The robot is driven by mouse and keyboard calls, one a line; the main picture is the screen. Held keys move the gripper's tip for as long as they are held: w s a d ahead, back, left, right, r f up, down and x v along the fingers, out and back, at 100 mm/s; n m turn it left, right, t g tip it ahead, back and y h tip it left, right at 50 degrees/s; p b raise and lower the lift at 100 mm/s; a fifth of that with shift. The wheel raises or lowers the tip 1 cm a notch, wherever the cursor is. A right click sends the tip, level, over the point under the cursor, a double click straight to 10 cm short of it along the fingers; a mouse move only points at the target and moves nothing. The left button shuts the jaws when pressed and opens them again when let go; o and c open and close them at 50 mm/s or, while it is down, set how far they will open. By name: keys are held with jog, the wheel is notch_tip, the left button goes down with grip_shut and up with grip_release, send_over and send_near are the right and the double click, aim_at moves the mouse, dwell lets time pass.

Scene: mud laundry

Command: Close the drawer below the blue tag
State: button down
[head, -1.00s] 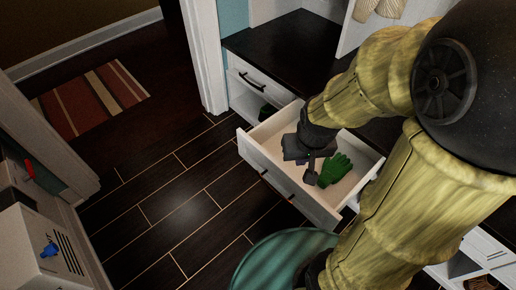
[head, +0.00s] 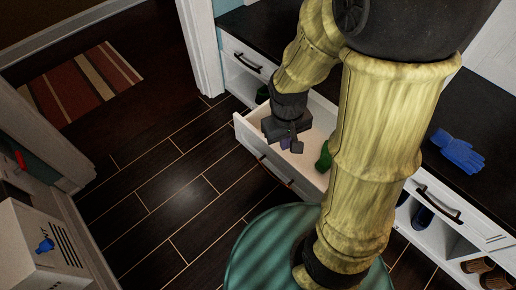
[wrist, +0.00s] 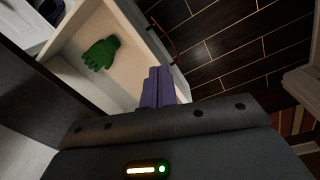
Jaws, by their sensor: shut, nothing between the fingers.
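A white drawer (head: 253,138) stands pulled out below the dark counter in the head view, its dark handle on the front. A green glove (wrist: 101,53) lies inside it; in the head view my arm partly hides this glove (head: 324,157). My gripper (head: 293,144) is over the open drawer, near its front panel. In the wrist view its purple fingers (wrist: 158,87) are together and empty, beside the drawer's front wall; contact cannot be told. I cannot make out a blue tag. A blue glove (head: 458,151) lies on the counter at right.
A closed drawer (head: 247,58) is at the upper left of the cabinet, another (head: 452,207) at right, above shoe cubbies. A round green stool-like top (head: 255,250) stands in front. The dark floor (head: 160,190) at left is clear.

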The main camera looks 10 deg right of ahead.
jog(key=w+a+f+n+t+h+b, duration=0.1)
jog(key=a+f+n+t+h, duration=0.4)
jog(key=f+n, duration=0.5)
jog(key=w+a+f+n+t+h+b, duration=0.2)
jog(key=a+f+n+t+h, duration=0.3)
jog(key=a+f+n+h, duration=0.4)
jog(key=a+f+n+b, duration=0.1)
jog(key=a+n, duration=0.1)
jog(key=n, duration=0.1)
jog(key=shift+w+a+f, duration=0.2)
jog(key=shift+a+f, duration=0.05)
jog(key=shift+a, duration=0.1)
jog(key=b, duration=0.5)
send_near(265, 143)
jog(key=x, duration=0.6)
jog(key=shift+f, duration=0.35)
jog(key=shift+w+d+r, duration=0.15)
jog(key=shift+w+d, duration=0.15)
jog(key=shift+d, duration=0.1)
